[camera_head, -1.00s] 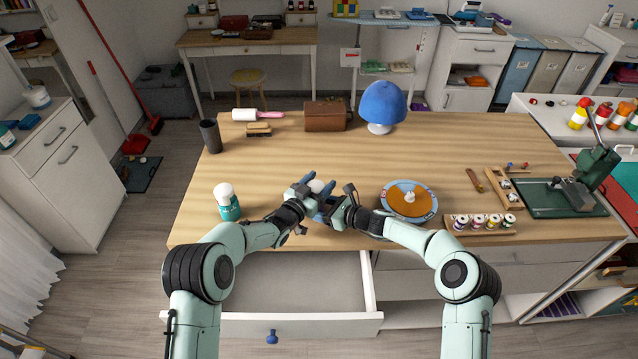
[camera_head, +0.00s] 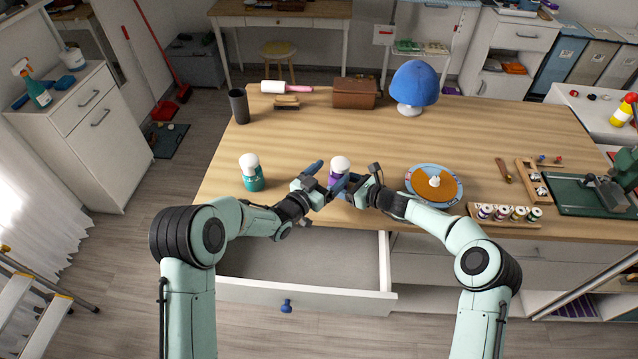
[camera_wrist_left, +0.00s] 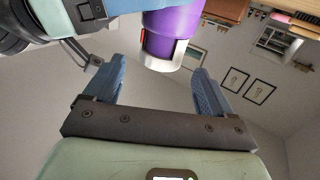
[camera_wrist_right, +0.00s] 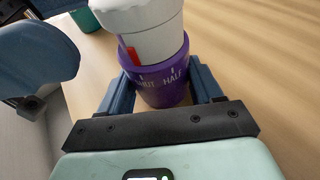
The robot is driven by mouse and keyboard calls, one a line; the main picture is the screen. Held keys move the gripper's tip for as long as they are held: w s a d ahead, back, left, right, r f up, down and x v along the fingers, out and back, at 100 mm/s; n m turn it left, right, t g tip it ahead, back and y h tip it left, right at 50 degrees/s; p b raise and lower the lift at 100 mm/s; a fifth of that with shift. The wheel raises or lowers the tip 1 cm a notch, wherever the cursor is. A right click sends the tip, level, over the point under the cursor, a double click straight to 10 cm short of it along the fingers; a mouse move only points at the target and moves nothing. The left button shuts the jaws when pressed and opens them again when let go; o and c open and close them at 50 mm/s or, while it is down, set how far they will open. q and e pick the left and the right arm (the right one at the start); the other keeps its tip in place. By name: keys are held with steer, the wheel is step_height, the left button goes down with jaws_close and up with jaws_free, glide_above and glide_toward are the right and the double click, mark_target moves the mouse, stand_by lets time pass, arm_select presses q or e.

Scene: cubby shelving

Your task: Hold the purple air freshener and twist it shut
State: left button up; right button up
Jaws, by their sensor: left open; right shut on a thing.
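The purple air freshener (camera_head: 338,171) is upright near the table's front edge, with a white rounded top. My right gripper (camera_head: 347,186) is shut on its purple base. In the right wrist view the purple collar (camera_wrist_right: 165,87) reads "HALF" and a partly hidden "…HUT". A red mark on the white part is just left of the "…HUT" lettering. My left gripper (camera_head: 320,181) is open and empty, just left of the freshener. In the left wrist view the freshener's white top (camera_wrist_left: 163,52) is beyond the open fingers, apart from them.
A teal air freshener (camera_head: 251,178) with a white top stands to the left. An open drawer (camera_head: 310,290) juts out below the table front.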

arm_select(q)
steer(key=shift+v, duration=2.35)
arm_select(e)
steer(key=o, duration=0.9)
steer(key=shift+c, duration=0.2)
steer(key=shift+d, duration=0.1)
